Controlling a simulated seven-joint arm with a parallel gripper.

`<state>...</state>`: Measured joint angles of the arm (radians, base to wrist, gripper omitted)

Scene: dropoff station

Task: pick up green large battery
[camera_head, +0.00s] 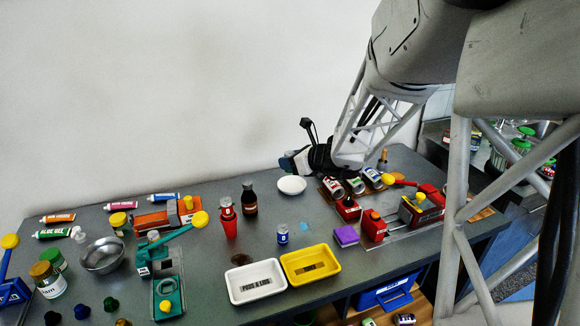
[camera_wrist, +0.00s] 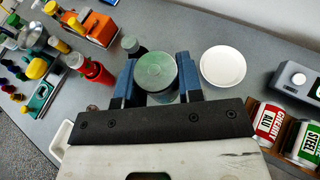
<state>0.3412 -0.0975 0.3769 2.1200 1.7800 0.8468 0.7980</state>
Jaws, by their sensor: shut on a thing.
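The green large battery (camera_wrist: 155,70) shows in the wrist view as an upright cylinder seen from its dull green round top, with a darker side below. My gripper (camera_wrist: 157,80) has its two blue fingers on either side of it, shut on it. In the head view my gripper (camera_head: 291,163) is at the back of the table, just above and left of the white plate (camera_head: 292,185). I cannot make out the battery clearly there. Whether its base touches the table is hidden.
A dark bottle (camera_head: 249,198) and a red bottle (camera_head: 228,218) stand left of the plate. Several cans (camera_head: 354,186) lie on a wooden rack to the right. White (camera_head: 254,281) and yellow (camera_head: 311,264) trays sit at the front edge.

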